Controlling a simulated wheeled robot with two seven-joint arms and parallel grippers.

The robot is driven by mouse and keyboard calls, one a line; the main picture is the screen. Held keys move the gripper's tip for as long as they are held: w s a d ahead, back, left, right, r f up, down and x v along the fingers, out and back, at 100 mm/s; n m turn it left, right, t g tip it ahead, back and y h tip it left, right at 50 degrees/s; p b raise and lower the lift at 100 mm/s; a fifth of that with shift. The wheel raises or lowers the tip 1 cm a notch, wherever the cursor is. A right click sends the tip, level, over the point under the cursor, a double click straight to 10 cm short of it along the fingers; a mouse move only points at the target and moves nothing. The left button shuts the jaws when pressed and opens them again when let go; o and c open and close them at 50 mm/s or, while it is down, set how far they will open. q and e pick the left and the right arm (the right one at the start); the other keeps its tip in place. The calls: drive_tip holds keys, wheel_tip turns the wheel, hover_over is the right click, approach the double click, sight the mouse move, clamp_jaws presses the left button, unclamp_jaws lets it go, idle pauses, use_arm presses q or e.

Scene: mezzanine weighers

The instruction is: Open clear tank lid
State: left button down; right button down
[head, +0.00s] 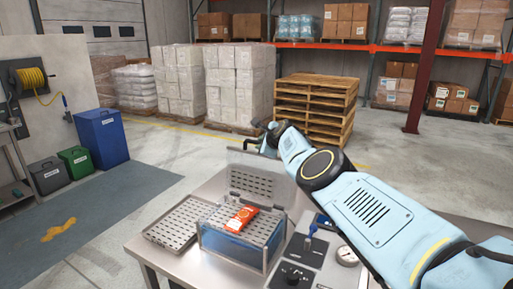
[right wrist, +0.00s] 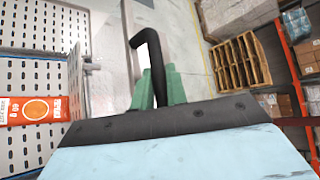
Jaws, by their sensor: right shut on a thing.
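The clear tank (head: 236,243) stands on a steel table, with bluish lower walls and a perforated tray inside. Its clear lid (head: 232,158) stands raised at the back of the tank, steeply tilted; perforated metal shows through it. My right gripper (head: 268,140) is at the lid's upper edge, partly hidden by my own arm. In the right wrist view its green fingers (right wrist: 157,88) are shut on the black lid handle (right wrist: 142,38). My left gripper is not in view.
An orange packet (head: 242,217) lies on the tank's perforated tray. A loose perforated tray (head: 176,225) lies left of the tank. A control panel with a knob (head: 292,274) and a gauge (head: 346,254) are to the right. Wooden pallets (head: 316,108) stand well behind.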

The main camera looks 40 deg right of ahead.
idle(0.4)
drive_tip(key=c, duration=1.4)
unclamp_jaws()
